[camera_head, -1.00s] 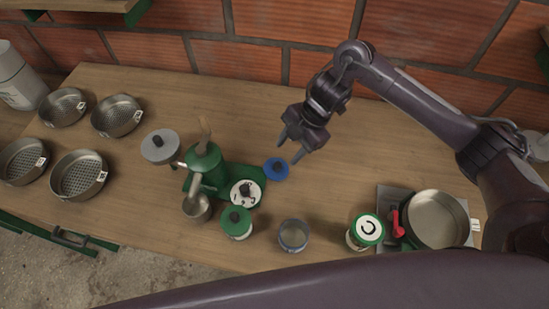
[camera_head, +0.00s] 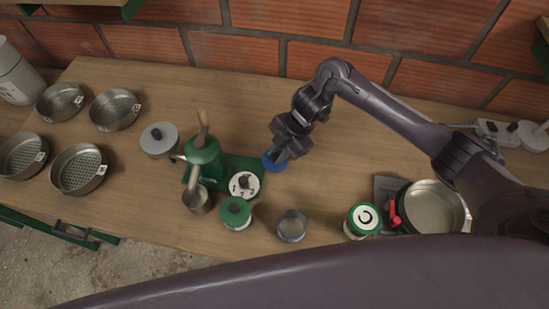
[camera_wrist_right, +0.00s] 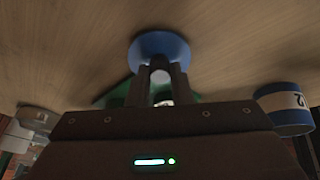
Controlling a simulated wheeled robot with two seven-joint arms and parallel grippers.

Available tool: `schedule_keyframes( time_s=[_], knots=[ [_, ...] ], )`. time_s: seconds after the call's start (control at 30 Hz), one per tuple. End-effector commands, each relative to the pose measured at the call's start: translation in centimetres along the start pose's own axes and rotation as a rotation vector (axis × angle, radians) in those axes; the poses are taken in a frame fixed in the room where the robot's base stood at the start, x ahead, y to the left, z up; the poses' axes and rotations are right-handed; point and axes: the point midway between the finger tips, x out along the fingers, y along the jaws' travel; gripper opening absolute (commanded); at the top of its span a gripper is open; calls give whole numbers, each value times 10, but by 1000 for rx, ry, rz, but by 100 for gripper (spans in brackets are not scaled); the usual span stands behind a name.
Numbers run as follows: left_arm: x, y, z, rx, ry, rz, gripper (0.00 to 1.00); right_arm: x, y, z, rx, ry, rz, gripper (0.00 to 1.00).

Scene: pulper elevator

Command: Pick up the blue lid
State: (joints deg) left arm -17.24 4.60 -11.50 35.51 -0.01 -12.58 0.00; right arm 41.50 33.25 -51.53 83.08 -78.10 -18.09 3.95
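The blue lid (camera_head: 268,164) lies on the wooden table beside the green base of the pulper, partly covered by my right gripper. In the right wrist view the lid (camera_wrist_right: 158,44) is a round blue disc with a paler knob in its middle. My right gripper (camera_head: 277,156) is down at the lid. In the wrist view its two fingers (camera_wrist_right: 161,80) stand on either side of the knob, with a small gap between them. Whether they press on the knob is not clear. My left gripper is not in view.
The green hand pulper (camera_head: 205,160) stands left of the lid. A green-lidded jar (camera_head: 235,213), an open metal cup (camera_head: 291,225) and a jar marked C (camera_head: 362,220) stand in front. A pan (camera_head: 435,205) is at right, several sieves at left. The table behind is clear.

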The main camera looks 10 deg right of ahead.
Motion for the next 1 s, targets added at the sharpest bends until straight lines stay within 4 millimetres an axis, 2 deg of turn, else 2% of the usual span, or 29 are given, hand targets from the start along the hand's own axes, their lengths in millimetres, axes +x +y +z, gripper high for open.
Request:
schedule_keyframes(
  time_s=[0.07,0.37,0.57,0.77,1.0],
  knots=[
    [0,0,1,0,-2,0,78,0,0,0,0,0,0,0],
    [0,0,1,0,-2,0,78,-2,1,-1,-1,0,1,0],
    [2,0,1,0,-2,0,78,-16,4,-6,-2,1,3,0],
    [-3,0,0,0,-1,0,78,-58,11,-22,-7,-5,6,0],
    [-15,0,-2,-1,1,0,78,-126,22,-50,-6,-6,6,0]
  ],
)
